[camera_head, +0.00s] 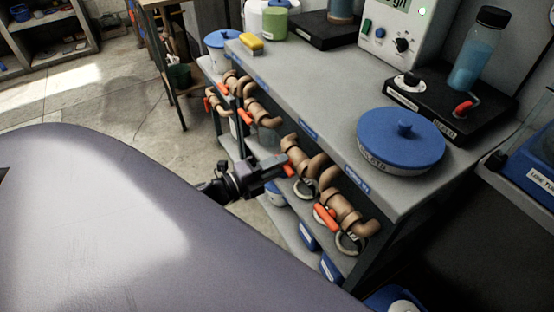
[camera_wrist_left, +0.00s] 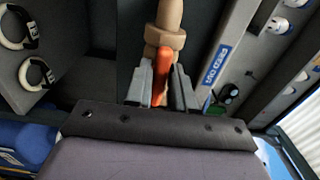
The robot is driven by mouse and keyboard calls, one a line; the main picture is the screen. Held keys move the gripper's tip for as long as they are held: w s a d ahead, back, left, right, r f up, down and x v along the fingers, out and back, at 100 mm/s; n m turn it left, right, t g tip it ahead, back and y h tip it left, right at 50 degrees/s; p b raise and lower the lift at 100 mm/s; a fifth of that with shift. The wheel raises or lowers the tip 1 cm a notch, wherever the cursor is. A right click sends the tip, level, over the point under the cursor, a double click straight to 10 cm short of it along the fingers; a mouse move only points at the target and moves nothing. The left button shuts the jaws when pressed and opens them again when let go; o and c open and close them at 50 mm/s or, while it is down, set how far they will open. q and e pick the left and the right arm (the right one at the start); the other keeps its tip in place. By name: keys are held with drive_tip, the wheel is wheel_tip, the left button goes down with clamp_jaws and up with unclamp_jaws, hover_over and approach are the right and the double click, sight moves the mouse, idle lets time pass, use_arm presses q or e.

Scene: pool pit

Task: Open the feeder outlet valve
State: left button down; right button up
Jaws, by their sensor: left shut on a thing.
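A brass valve (camera_head: 297,153) with an orange lever hangs on the front side of the grey bench, in a row of several similar valves. My left gripper (camera_head: 277,170) is at this valve and shut on its orange lever (camera_head: 288,171). In the left wrist view the orange lever (camera_wrist_left: 162,76) stands between the two grey fingers, below the brass valve body (camera_wrist_left: 168,30). A blue label (camera_wrist_left: 216,86) that seems to read FEED OUT is on the bench edge beside it. My right gripper is not in view.
Another orange-levered valve (camera_head: 345,210) is close by on the right, and more are on the left. The grey bench (camera_head: 300,90) carries a blue-lidded dish (camera_head: 401,140) and a black stand with a bottle (camera_head: 477,55). White rings hang below the valves.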

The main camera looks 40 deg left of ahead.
use_arm(q)
drive_tip(key=c, duration=1.1)
unclamp_jaws()
drive_tip(key=shift+v, duration=3.65)
drive_tip(key=shift+d, duration=0.1)
drive_tip(key=s+d+f+n+g+y+p, duration=0.1)
drive_tip(key=s+d+f+n+g, duration=0.1)
drive_tip(key=n, duration=0.4)
drive_tip(key=s+d+f+n+g+y+p, duration=0.1)
drive_tip(key=s+d+n+g+y, duration=0.1)
drive_tip(key=s+d+n, duration=0.3)
drive_tip(key=s+d+f+n+g+y+p, duration=0.1)
drive_tip(key=s+d+f+n+g, duration=0.1)
drive_tip(key=d+n, duration=0.4)
drive_tip(key=shift+s+d+f+n+y, duration=0.2)
drive_tip(key=shift+s+n, duration=0.15)
drive_tip(key=shift+n, duration=0.4)
drive_tip(key=shift+s+d+f+n+y, duration=0.1)
drive_tip(key=shift+s+f+n+y, duration=0.1)
drive_tip(key=shift+s+n, duration=0.4)
